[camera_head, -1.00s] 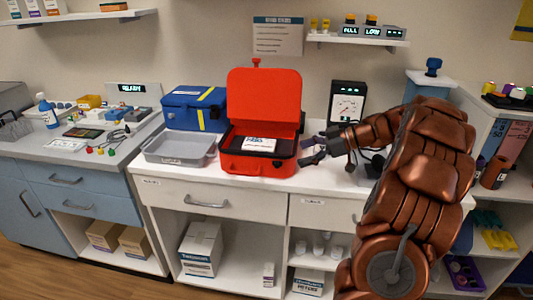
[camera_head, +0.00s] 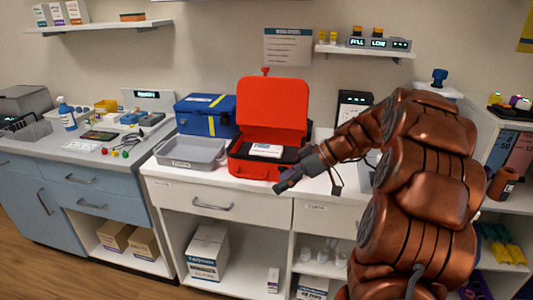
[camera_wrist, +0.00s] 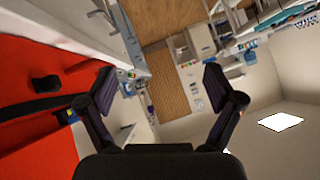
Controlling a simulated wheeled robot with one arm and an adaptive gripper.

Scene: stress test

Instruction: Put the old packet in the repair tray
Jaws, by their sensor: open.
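A white packet (camera_head: 265,150) with printing lies inside an open red case (camera_head: 247,168) on the white counter. The case lid stands upright behind it. A grey tray (camera_head: 190,151), empty and labelled on its front, sits left of the case; which tray is the repair tray I cannot read. My gripper (camera_head: 283,186) is in front of the case at the counter's front edge, apart from the packet. In the wrist view my gripper (camera_wrist: 159,88) has its fingers spread with nothing between them, and the red case (camera_wrist: 45,100) fills the left side.
A blue case (camera_head: 205,115) with a yellow stripe stands behind the grey tray. A dark display device (camera_head: 354,108) stands at the back right.

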